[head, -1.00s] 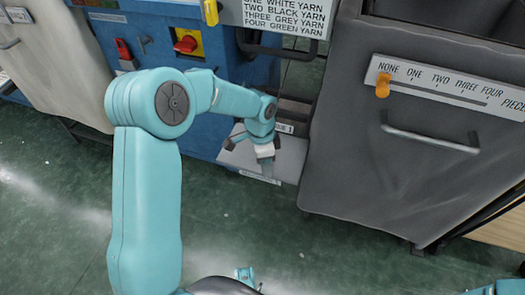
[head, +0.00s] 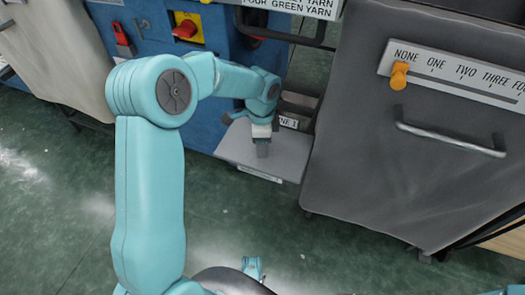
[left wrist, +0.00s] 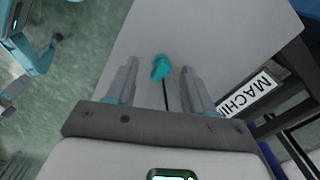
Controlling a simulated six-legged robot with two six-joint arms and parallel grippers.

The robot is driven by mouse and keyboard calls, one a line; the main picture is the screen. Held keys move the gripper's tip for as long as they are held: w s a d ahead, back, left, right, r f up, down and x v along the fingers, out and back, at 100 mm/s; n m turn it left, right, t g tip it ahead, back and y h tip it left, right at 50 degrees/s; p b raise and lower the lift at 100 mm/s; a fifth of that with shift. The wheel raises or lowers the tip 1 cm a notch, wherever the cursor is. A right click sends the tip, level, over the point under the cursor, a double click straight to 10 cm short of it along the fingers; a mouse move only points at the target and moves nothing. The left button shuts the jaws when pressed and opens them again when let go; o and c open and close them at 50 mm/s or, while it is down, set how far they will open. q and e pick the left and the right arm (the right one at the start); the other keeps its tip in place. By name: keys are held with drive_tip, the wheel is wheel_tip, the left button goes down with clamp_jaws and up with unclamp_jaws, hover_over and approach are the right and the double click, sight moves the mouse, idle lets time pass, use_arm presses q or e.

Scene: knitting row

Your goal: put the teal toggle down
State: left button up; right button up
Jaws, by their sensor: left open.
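The teal toggle (left wrist: 161,67) shows in the left wrist view on a light grey plate (left wrist: 215,30), at the end of a thin dark line. My left gripper (head: 262,150) is over this plate, which juts from the blue machine in the head view (head: 290,160). Its two fingers are apart, one on each side of the toggle in the left wrist view. I cannot tell whether a finger touches it. In the head view the toggle is not visible at the gripper. My right gripper is not in view.
A grey cabinet (head: 400,170) with a metal handle (head: 450,140) stands close on the right. Its scale strip carries an orange knob (head: 399,75) near NONE. A red switch (head: 186,28) and red lever (head: 122,40) sit on the blue machine (head: 150,75). Green floor lies in front.

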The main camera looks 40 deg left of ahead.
use_arm(q)
drive_tip(key=shift+w+f, duration=0.1)
drive_tip(key=shift+f, duration=0.75)
drive_tip(key=shift+r, duration=0.1)
clamp_jaws()
drive_tip(key=shift+r, duration=0.1)
wheel_tip(320, 180, up, 4)
drive_tip(key=shift+r+p, duration=0.1)
drive_tip(key=shift+p, duration=1.15)
drive_tip(key=s+d+p, duration=0.1)
drive_tip(key=s+d, duration=0.3)
drive_tip(key=s, duration=1.3)
drive_tip(key=shift+s+f, duration=0.3)
drive_tip(key=shift+f, duration=0.15)
